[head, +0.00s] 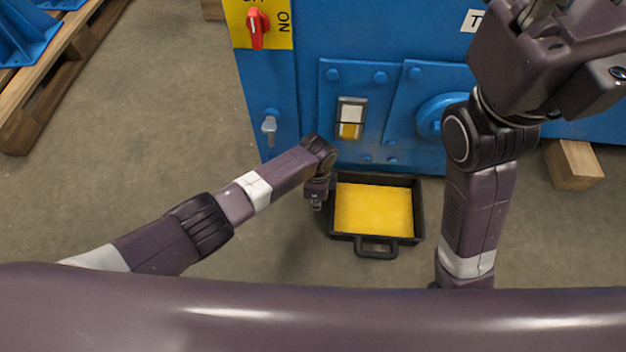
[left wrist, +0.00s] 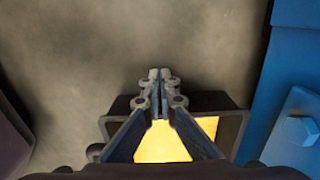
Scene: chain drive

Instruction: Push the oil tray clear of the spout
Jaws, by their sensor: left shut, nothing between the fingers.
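The oil tray (head: 416,222) is a black, shallow, open box with yellow oil in it. It stands on the floor against the front of the blue machine, with its handle (head: 377,252) toward me. A small metal tap (head: 269,128), which looks like the spout, sticks out of the machine's front, left of and above the tray. My left gripper (head: 316,203) points down just left of the tray's left wall; I cannot tell if it touches. In the left wrist view its fingers (left wrist: 160,75) are shut and empty, with the tray (left wrist: 233,128) behind them. My right gripper is mostly cut off at the top right.
The blue machine (head: 380,40) closes off the back, with a red switch (head: 256,28) and a sight glass (head: 350,118). A wooden block (head: 572,165) lies at the right. A pallet (head: 60,75) stands at the left. Bare floor lies left of the tray.

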